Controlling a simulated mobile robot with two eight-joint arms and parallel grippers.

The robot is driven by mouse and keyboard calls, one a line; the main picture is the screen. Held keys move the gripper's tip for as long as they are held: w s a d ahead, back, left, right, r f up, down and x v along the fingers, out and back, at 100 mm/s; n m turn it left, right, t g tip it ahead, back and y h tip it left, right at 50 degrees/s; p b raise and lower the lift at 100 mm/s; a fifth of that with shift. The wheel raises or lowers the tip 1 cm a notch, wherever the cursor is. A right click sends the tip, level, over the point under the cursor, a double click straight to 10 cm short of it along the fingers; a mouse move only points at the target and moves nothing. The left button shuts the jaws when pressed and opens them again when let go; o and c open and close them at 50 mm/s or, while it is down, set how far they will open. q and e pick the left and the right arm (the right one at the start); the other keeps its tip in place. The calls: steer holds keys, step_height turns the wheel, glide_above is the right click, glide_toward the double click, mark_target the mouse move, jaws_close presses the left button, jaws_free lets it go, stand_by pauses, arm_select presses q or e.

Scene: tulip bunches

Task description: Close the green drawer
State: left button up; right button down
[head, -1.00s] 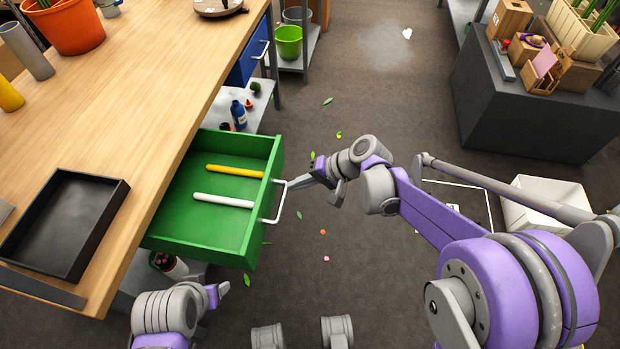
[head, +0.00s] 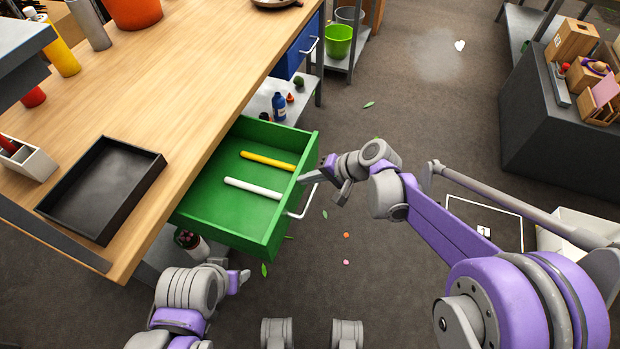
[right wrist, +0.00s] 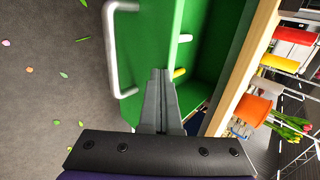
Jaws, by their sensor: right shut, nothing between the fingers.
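The green drawer (head: 228,222) is pulled out from under the wooden table. A yellow rod (head: 268,159) and a white rod (head: 253,188) lie inside it. Its pale bar handle (head: 303,209) is on the front panel, and the far end of the handle is partly behind my right gripper (head: 312,172). The right gripper is shut and empty, with its tips close to the drawer front; I cannot tell whether they touch. In the right wrist view the shut fingers (right wrist: 161,76) lie over the green front, beside the handle (right wrist: 113,50). My left gripper (head: 240,280) is low, near the drawer's near side; its jaws are unclear.
The wooden table (head: 190,90) holds a black tray (head: 72,215) and several pots. A blue drawer (head: 299,50) is farther along. A bottle (head: 279,106) stands on the shelf below. A dark grey cabinet (head: 545,130) stands at right. The floor between is mostly clear.

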steer(key=w+a, duration=0.3)
steer(key=a, duration=0.9)
steer(key=w+a, duration=0.4)
steer(key=a, duration=0.7)
steer(key=shift+w+a+p, duration=0.3)
steer(key=shift+a, duration=0.05)
steer(key=shift+r, duration=0.1)
